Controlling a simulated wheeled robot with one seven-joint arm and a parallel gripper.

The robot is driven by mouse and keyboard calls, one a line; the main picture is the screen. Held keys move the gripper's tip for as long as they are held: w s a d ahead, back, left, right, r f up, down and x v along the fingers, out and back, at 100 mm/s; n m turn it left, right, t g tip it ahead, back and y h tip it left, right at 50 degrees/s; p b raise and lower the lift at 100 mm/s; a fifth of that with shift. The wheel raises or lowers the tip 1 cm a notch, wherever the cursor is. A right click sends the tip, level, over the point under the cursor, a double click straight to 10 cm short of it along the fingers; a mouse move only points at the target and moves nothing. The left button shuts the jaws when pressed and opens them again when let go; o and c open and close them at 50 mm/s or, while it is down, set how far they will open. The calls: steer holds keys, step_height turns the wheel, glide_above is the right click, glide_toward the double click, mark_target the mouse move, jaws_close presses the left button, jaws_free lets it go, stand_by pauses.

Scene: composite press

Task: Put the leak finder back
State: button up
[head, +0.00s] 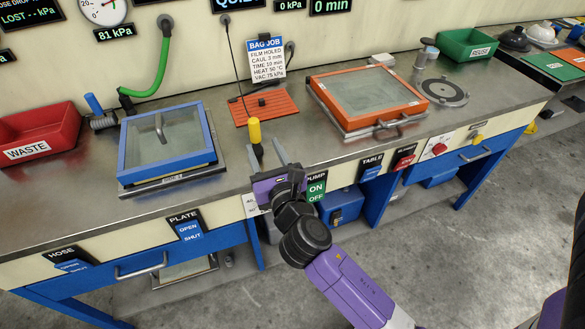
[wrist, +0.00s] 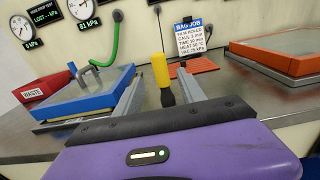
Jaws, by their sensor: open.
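A yellow-handled tool with a black lower end (head: 254,132) stands upright near the bench's front edge; I take it for the leak finder, but no label on it shows. My gripper (head: 266,152) is open, its two fingers pointing toward the back of the bench. In the wrist view the yellow handle (wrist: 160,70) shows between the two fingers (wrist: 158,72), with a gap on each side. I cannot tell how far beyond the fingertips it stands. An orange ribbed mat (head: 277,108) with a small black piece on it lies behind, below the BAG JOB card (head: 266,57).
A blue-framed glass-topped box (head: 124,150) stands to the left, near my left finger in the wrist view. An orange-framed one (head: 322,92) stands right. A red WASTE bin (head: 60,118) is far left.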

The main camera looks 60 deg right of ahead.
steer(key=s+a+f+m+y, duration=0.4)
steer(key=s+a+m, duration=0.2)
steer(key=s+a, duration=0.15)
steer(key=s+a+f+m+y, duration=0.35)
steer(key=s+a+m, duration=0.25)
steer(key=s, duration=0.2)
steer(key=s+a+r+m+y, duration=0.1)
steer(key=s+a+r+m, duration=0.1)
steer(key=s+m, duration=0.5)
steer(key=s+a+r+m+y, duration=0.1)
steer(key=s+a+r+m, duration=0.2)
steer(key=s+m, duration=0.5)
steer(key=shift+s+a+r+m, duration=0.2)
steer(key=shift+r+m, duration=0.35)
steer(key=shift+m, duration=0.55)
steer(key=shift+y, duration=0.25)
